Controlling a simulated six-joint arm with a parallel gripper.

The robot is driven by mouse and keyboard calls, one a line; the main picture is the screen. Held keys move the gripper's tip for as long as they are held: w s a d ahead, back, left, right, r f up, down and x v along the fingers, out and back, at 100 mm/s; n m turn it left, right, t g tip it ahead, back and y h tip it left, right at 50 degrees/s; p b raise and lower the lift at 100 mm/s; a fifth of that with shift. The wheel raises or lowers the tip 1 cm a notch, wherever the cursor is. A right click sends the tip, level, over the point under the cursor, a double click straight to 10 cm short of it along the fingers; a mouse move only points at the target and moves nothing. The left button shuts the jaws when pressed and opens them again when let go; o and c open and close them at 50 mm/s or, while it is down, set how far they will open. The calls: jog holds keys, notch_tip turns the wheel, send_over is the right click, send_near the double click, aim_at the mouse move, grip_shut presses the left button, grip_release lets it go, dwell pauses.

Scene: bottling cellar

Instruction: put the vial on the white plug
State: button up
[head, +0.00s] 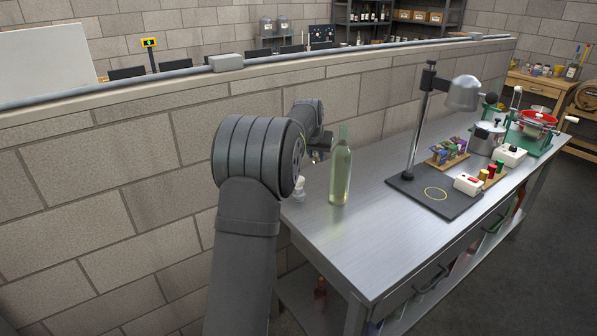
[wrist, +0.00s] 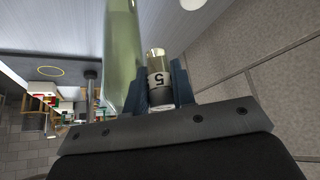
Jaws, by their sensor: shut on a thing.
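A small vial (wrist: 159,77) with a metallic cap and a white label marked 5 is between my gripper's two blue-grey fingers (wrist: 161,88) in the wrist view. My gripper is shut on it. In the head view my gripper (head: 317,155) is over the left end of the steel bench, largely hidden by my arm. A small white object, which looks like the white plug (head: 299,187), stands on the bench below my gripper, partly hidden by my arm. A white round shape at the wrist view's top edge (wrist: 193,3) may be the same thing.
A tall pale-green bottle (head: 341,178) stands close to my gripper; it also shows beside the fingers in the wrist view (wrist: 121,50). A black stand base (head: 432,207) with a yellow ring is further right. The bench (head: 363,240) is clear in front. A block wall runs behind.

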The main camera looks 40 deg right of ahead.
jog(key=w+f, duration=0.1)
jog(key=w, duration=0.1)
jog(key=w+a+f, duration=0.1)
jog(key=w, duration=0.1)
jog(key=w+a+f, duration=0.1)
jog(key=w+f, duration=0.1)
jog(key=shift+w, duration=0.3)
jog(key=shift+a+f, duration=0.1)
jog(key=shift+f, duration=2)
jog(key=o, duration=1)
jog(key=shift+f, duration=0.15)
jog(key=shift+r, duration=0.35)
jog(key=v, duration=1.1)
jog(key=shift+s+a+r, duration=0.1)
jog(key=shift+a+r, duration=0.1)
jog(key=shift+r, duration=0.05)
